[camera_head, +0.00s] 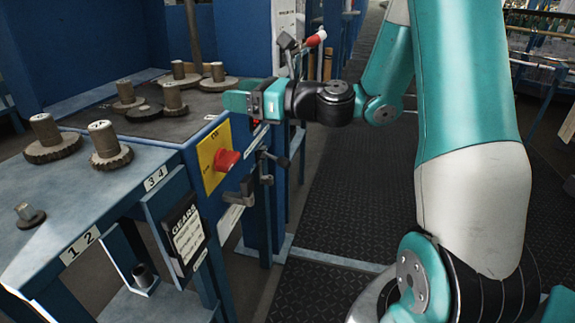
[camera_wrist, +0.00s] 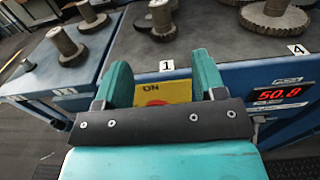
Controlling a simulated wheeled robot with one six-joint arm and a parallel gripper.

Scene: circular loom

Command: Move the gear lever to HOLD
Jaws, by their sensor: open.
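No HOLD mark is readable, and I cannot tell for sure which handle is the gear lever. A lever with a black knob (camera_head: 283,161) sticks out from the blue machine's side, below my gripper. A red-ended handle (camera_head: 316,38) stands behind my wrist, beside a white label panel (camera_head: 287,25). My gripper (camera_head: 238,103) is open and empty at the machine's front edge, above and right of the yellow plate. In the wrist view, the open fingers (camera_wrist: 163,78) frame the yellow ON plate (camera_wrist: 165,90); my gripper body hides its lower part.
A red switch knob (camera_head: 227,160) sits on the yellow plate. Several gears with posts stand on the machine top and on the side table (camera_head: 100,200). A GEARS card (camera_head: 186,238) hangs below. A red display (camera_wrist: 280,93) reads about 50.8. The dark floor (camera_head: 335,215) is clear.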

